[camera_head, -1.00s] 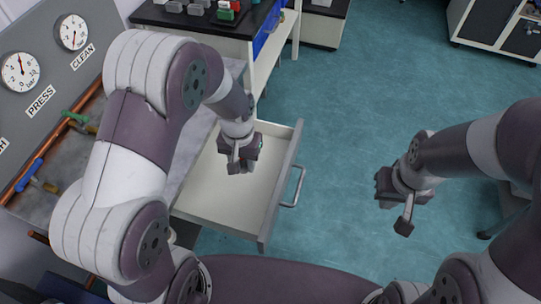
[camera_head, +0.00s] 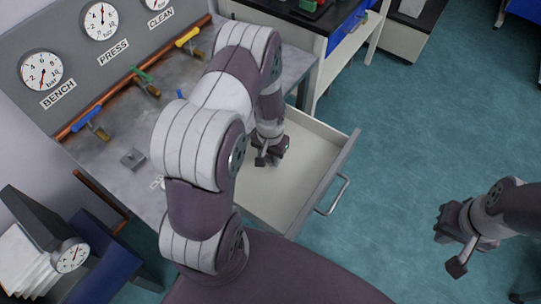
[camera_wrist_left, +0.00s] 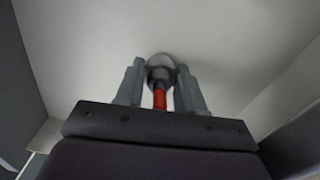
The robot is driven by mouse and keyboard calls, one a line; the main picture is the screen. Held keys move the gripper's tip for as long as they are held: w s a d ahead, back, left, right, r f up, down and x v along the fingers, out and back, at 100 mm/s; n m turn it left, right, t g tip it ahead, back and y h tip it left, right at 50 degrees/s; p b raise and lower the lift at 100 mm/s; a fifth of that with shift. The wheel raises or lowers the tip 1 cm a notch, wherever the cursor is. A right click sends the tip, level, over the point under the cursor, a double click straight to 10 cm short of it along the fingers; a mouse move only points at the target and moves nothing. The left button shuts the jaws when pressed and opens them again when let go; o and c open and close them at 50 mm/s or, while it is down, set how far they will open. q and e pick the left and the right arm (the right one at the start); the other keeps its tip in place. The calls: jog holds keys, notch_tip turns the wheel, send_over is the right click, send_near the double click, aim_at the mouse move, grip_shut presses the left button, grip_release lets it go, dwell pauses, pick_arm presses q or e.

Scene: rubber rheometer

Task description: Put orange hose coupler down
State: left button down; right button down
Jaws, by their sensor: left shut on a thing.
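The orange hose coupler (camera_wrist_left: 160,98) is between the two fingers of my left gripper (camera_wrist_left: 160,88) in the left wrist view. It has an orange-red shaft and a rounded grey metal end (camera_wrist_left: 160,68) pointing away from the wrist. In the head view my left gripper (camera_head: 264,160) is inside the open drawer (camera_head: 338,160), over its pale floor. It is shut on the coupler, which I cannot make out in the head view. Whether the coupler touches the drawer floor is unclear. My right gripper (camera_head: 452,248) is open and empty over the blue floor at the right.
The drawer's front handle (camera_head: 334,196) faces right. Left of the drawer is a grey bench (camera_head: 130,180) with a small grey block (camera_head: 133,159), valves and a gauge panel (camera_head: 75,60). A dark-topped cabinet (camera_head: 300,15) stands behind. The drawer floor around my gripper looks clear.

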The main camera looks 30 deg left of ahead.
pick_arm(q)
jog(key=shift+w+f, duration=0.15)
jog(key=shift+f, duration=0.1)
jog(key=c, duration=0.7)
grip_release()
jog(key=shift+f, duration=0.1)
